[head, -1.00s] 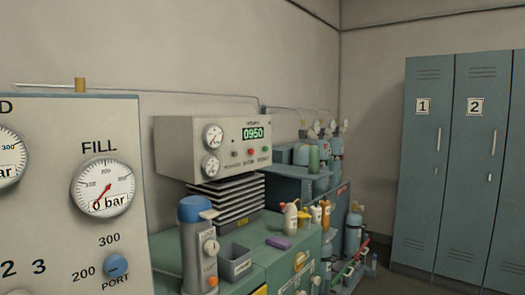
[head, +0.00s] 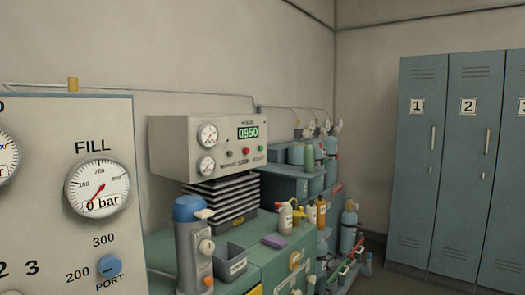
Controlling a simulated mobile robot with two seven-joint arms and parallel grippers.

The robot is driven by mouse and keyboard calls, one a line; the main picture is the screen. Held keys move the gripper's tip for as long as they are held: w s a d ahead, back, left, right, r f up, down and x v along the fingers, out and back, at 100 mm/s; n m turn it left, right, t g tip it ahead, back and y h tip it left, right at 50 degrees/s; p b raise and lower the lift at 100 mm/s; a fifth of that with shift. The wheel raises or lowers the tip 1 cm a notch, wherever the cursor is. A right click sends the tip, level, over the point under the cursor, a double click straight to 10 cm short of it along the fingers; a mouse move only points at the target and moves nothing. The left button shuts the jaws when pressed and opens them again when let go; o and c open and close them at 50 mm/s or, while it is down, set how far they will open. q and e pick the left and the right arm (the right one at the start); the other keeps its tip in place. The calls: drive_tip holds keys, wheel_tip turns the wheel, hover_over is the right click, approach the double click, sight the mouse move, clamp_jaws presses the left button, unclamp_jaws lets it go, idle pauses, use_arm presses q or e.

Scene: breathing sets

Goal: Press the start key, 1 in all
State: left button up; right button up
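The lettering under the keys is too small to read, so I cannot tell which is the start key. A fill panel (head: 120,130) at the left has a FILL gauge (head: 97,187) at 0 bar and a blue port knob (head: 109,265). Neither gripper shows.
A blue-capped grey cylinder device (head: 190,245) and a grey bin (head: 229,262) stand on the bench in front of the unit. A purple block (head: 274,241) and several small bottles are to the right. Numbered lockers (head: 424,160) stand at the far right, with floor before them.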

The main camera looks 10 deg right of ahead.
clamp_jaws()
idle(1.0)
